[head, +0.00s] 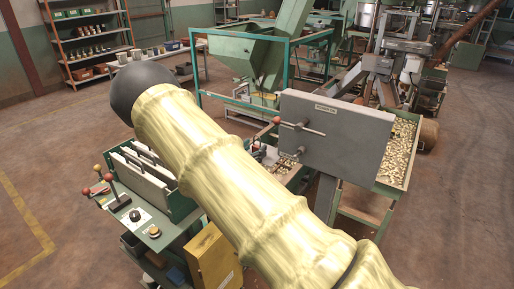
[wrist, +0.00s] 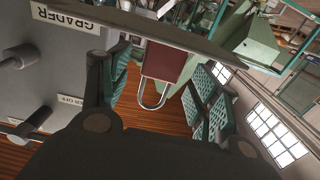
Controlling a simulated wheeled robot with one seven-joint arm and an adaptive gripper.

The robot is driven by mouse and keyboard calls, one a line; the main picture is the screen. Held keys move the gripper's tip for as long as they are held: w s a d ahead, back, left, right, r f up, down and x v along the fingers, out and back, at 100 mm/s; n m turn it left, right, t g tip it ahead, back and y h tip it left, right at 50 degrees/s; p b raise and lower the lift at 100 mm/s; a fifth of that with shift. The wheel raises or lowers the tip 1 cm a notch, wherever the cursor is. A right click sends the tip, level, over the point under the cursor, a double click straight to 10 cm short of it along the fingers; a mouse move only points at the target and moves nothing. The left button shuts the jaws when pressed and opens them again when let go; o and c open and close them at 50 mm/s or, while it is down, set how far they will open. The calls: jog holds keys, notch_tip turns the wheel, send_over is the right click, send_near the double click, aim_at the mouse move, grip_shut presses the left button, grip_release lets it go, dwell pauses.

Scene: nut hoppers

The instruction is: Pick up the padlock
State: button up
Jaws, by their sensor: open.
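The padlock (wrist: 164,66) shows in the wrist view with a dark red-brown body and a silver U-shaped shackle. In that picture the shackle points downward. My gripper (wrist: 161,82) is open, with one teal-padded finger to the left of the padlock and the other to the right. The padlock appears between the fingers, with a gap to each; I cannot tell how far in front of the fingertips it is. What holds it is not clear. I cannot make out the padlock or my gripper in the head view, where my pale arm covers the middle.
A grey panel (head: 330,139) with a red-knobbed handle stands right of my arm; its GRADER label (wrist: 66,19) shows left in the wrist view. A hopper of nuts (head: 401,153) is behind it. A green console (head: 158,237) with levers stands left. Open floor lies far left.

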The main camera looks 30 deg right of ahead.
jog(key=shift+x, duration=1)
jog(key=c, duration=1.2)
jog(key=shift+o, duration=0.2)
jog(key=shift+r, duration=0.15)
jog(key=shift+r+b, duration=1.25)
jog(key=shift+r, duration=3.65)
